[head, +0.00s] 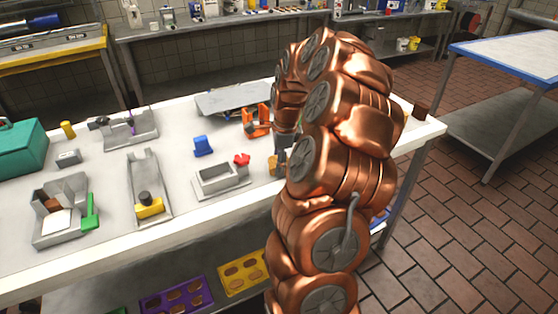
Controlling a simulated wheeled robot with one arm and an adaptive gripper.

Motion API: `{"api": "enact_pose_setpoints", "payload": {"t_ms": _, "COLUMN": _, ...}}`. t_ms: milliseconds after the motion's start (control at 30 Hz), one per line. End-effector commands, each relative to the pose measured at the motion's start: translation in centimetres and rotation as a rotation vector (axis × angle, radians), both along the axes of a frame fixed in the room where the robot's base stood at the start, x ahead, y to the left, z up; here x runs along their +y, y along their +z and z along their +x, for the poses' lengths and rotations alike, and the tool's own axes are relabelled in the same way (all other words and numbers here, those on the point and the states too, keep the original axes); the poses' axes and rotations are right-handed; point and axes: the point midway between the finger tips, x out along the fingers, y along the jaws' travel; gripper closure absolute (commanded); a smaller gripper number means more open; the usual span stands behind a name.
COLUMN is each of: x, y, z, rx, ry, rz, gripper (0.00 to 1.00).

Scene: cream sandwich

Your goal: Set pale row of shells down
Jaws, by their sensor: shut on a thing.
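My gripper (283,146) points down over the right half of the white worktable (330,195), mostly hidden behind my copper arm. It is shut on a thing. A small tan piece (272,165) shows at its lower left, probably part of the pale row of shells; the row's full shape is hidden. I cannot tell whether it touches the table. A grey open-topped box (219,189) with a red knob (242,159) stands just left of it.
An orange bracket (256,122), a blue block (203,146) and a grey fixture with a yellow block (149,208) stand on the table. Purple (150,304) and yellow (228,292) trays with round brown pieces lie below. Bare tabletop shows between the fixtures.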

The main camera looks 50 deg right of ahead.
Motion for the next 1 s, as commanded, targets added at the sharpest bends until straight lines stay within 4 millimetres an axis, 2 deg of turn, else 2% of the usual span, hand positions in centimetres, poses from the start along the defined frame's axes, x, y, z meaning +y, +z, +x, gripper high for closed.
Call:
{"api": "enact_pose_setpoints", "payload": {"t_ms": 233, "x": 0.0, "y": -0.5, "z": 0.0, "rx": 0.000, "ry": 0.000, "rz": 0.001, "gripper": 0.75}}
{"api": "enact_pose_setpoints", "payload": {"t_ms": 267, "x": 0.0, "y": -0.4, "z": 0.0, "rx": 0.000, "ry": 0.000, "rz": 0.001, "gripper": 0.39}}
{"api": "enact_pose_setpoints", "payload": {"t_ms": 500, "x": 0.0, "y": -0.3, "z": 0.0, "rx": 0.000, "ry": 0.000, "rz": 0.001, "gripper": 0.16}}
{"api": "enact_pose_setpoints", "payload": {"t_ms": 833, "x": 0.0, "y": -0.2, "z": 0.0, "rx": 0.000, "ry": 0.000, "rz": 0.001, "gripper": 0.16}}
{"api": "enact_pose_setpoints", "payload": {"t_ms": 1000, "x": -0.2, "y": 1.0, "z": 0.0, "rx": -0.002, "ry": 0.000, "rz": -0.002, "gripper": 0.16}}
